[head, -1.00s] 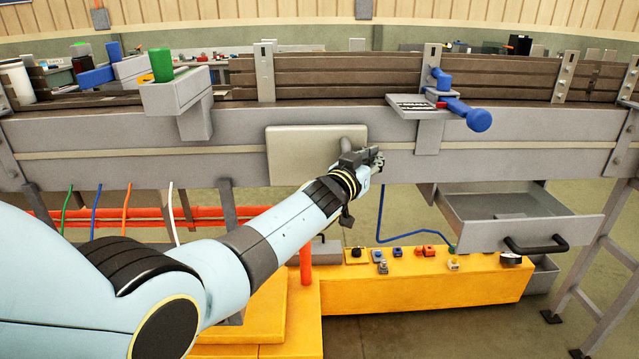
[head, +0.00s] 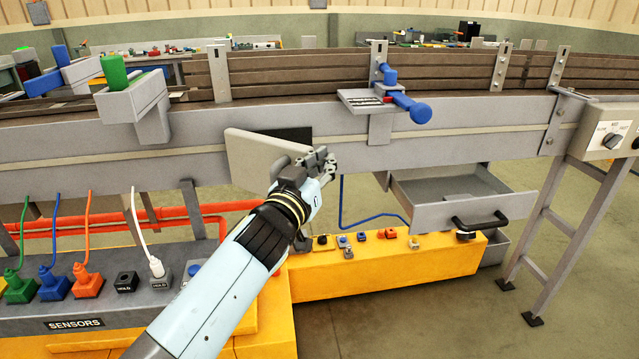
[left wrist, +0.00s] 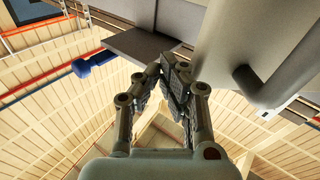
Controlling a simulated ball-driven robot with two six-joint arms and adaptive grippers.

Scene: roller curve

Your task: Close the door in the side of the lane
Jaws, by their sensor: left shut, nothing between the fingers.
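The door (head: 250,152) is a pale grey panel in the side of the lane (head: 90,158). It stands ajar, its right edge swung outward. A dark opening (head: 296,134) shows behind that edge. My left gripper (head: 322,160) is shut and empty, at the door's right edge. In the left wrist view, the shut fingers (left wrist: 178,75) are beside the door panel (left wrist: 255,38) and its curved handle (left wrist: 250,85), not around it. In the head view the gripper hides the handle; I cannot tell whether it touches the door. My right gripper is out of view.
An open grey drawer (head: 440,208) with a black handle juts out to the right below the lane. A bracket with a blue-handled part (head: 408,104) sits above it. A yellow base (head: 370,270) with small connectors lies below. Colored cables hang at left.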

